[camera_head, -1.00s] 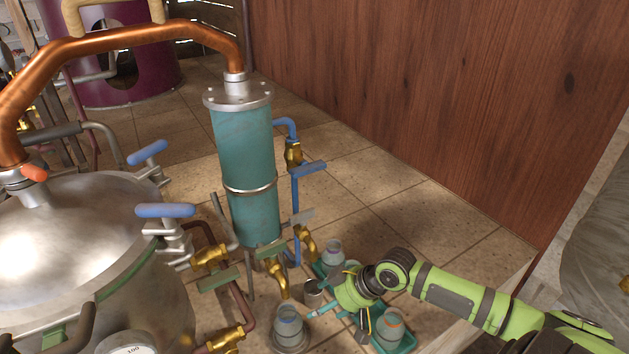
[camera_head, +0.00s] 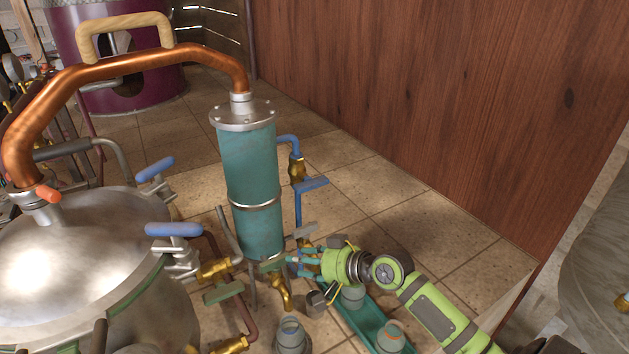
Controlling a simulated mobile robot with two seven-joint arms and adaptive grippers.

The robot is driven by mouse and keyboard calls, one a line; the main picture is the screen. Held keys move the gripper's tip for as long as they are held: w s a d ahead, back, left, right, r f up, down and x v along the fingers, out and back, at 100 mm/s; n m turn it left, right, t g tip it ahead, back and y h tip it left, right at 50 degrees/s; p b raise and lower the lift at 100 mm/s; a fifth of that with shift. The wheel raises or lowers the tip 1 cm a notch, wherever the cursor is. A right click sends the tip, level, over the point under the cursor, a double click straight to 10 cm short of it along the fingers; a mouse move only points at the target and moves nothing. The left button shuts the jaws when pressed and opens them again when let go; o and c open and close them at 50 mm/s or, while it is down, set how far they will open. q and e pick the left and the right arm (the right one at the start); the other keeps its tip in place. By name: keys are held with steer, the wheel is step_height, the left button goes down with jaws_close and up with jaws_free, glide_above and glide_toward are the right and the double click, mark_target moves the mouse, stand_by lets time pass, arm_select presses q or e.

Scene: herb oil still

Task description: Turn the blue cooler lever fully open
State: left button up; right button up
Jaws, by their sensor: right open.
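The blue cooler lever (camera_head: 313,184) sits on a brass valve (camera_head: 297,168) in the blue pipe, just right of the teal cooler column (camera_head: 250,165). It points out to the right, roughly level. My right gripper (camera_head: 297,260) is open, its fingers pointing left toward the foot of the column. It is below the blue lever and apart from it. The fingers overlap the grey lever (camera_head: 301,230) and green lever (camera_head: 273,262) area; contact cannot be told. My left gripper is not in view.
A green tray (camera_head: 365,318) with jars (camera_head: 390,338) lies under my right arm. Another jar (camera_head: 291,335) stands below a brass spout (camera_head: 283,292). The metal still (camera_head: 70,250) with blue clamp handles (camera_head: 173,229) is at left. Tiled floor at right is clear.

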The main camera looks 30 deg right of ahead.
steer(key=w+d+r+m+t+h+p, duration=0.2)
steer(key=w+d+r+m+t, duration=0.15)
steer(key=r+m, duration=0.35)
steer(key=m+t+h+p, duration=0.2)
steer(key=m+t+h, duration=0.15)
steer(key=m, duration=0.35)
glide_toward(311, 184)
steer(key=w, duration=0.2)
arm_select(q)
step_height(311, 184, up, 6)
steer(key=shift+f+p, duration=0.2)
steer(key=shift+p, duration=0.1)
arm_select(e)
steer(key=w, duration=0.7)
steer(key=shift+d+f+g+h, duration=0.3)
steer(key=shift+d+f+h, duration=0.05)
jaws_close()
